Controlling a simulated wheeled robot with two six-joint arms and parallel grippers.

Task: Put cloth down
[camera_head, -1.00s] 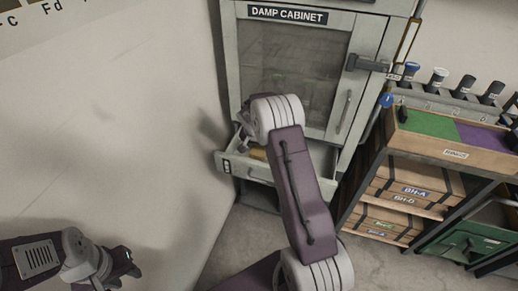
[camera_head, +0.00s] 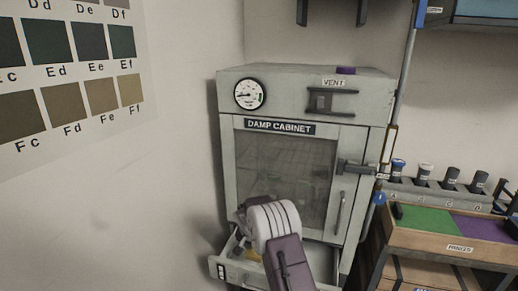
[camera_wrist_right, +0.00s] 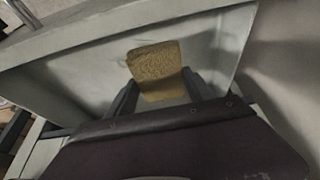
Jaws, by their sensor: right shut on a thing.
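In the right wrist view, a folded yellow-brown cloth (camera_wrist_right: 155,58) is between the fingers of my right gripper (camera_wrist_right: 160,82), which is shut on it. The gripper reaches into the open drawer (camera_head: 232,275) at the bottom of the damp cabinet (camera_head: 228,170). A bit of yellow shows in the drawer in the head view. Pale drawer walls (camera_wrist_right: 85,45) surround the cloth; whether it touches the drawer floor I cannot tell. My right forearm hides most of the drawer and the gripper in the head view. My left gripper is out of view.
The cabinet's glass door (camera_head: 285,175) is closed above the drawer, with a handle (camera_head: 339,212) on its right. A rack with a green and purple top (camera_head: 425,220) stands close on the right. A wall with a colour chart (camera_head: 75,75) is on the left.

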